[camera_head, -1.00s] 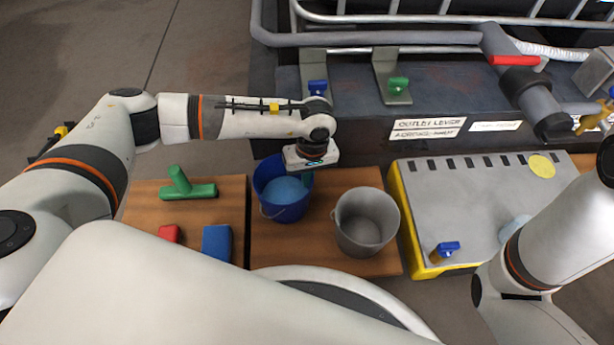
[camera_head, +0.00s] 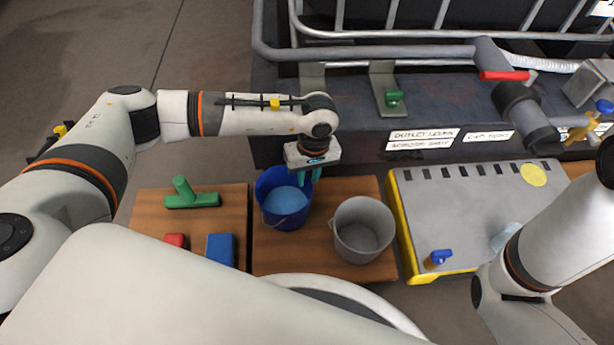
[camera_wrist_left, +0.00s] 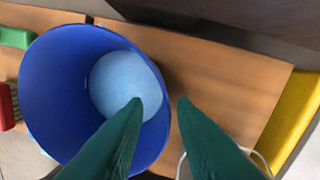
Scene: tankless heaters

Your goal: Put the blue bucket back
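The blue bucket (camera_head: 272,216) stands upright on a wooden board (camera_head: 312,255) in the head view, with a light blue inside bottom and a thin handle at its side. My left gripper (camera_head: 309,175) is at the bucket's right rear rim. In the left wrist view its green fingers (camera_wrist_left: 160,104) are apart, one over the bucket's inside and the other outside the rim, with the rim of the blue bucket (camera_wrist_left: 50,88) between them. Whether they touch it I cannot tell. My right arm shows at the right, but its gripper is out of view.
A grey bucket (camera_head: 345,245) stands right of the blue one. A left board (camera_head: 150,222) holds a green brush (camera_head: 192,201), a red item (camera_head: 175,240) and a blue block (camera_head: 220,248). A grey-topped yellow platform (camera_head: 455,215) is right; a dark pipe stand is behind.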

